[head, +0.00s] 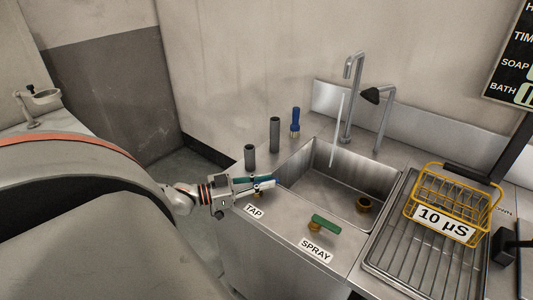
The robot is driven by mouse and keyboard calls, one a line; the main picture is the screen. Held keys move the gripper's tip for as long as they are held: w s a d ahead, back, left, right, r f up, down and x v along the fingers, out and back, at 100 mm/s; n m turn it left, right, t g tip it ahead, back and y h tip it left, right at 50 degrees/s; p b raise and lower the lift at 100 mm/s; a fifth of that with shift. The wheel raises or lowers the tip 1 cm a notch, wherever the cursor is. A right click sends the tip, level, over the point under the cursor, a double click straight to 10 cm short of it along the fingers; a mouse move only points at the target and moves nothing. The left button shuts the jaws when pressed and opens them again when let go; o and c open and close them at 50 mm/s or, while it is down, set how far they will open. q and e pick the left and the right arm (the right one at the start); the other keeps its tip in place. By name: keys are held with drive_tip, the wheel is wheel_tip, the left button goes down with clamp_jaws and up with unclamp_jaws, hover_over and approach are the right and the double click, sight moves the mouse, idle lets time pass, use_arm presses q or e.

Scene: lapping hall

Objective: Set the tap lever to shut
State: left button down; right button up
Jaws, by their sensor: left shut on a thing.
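The tap lever is at the sink's front left corner, by the TAP label (253,210). Its brass valve body (260,194) shows just below my left gripper (266,183). My left gripper reaches in from the left and is shut on the lever; its fingers hide most of it, so its exact angle is hard to tell. A thin pale stream (337,130) hangs below the tall tap spout (353,66) into the sink, apparently running water. My right gripper is out of view.
A green spray lever (326,223) sits right of the tap lever, by the SPRAY label (315,249). Two grey cylinders and a blue-handled brush (295,121) stand behind. A yellow wire basket (455,203) rests on the ribbed drainer (405,258) at right.

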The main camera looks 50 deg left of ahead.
use_arm(q)
drive_tip(key=shift+d+m+g+h+b, duration=0.15)
drive_tip(key=shift+m+g+h+b, duration=0.15)
drive_tip(key=shift+m+h+b, duration=0.15)
drive_tip(key=c, duration=2)
unclamp_jaws()
drive_tip(key=shift+o, duration=0.2)
drive_tip(key=shift+v, duration=6.05)
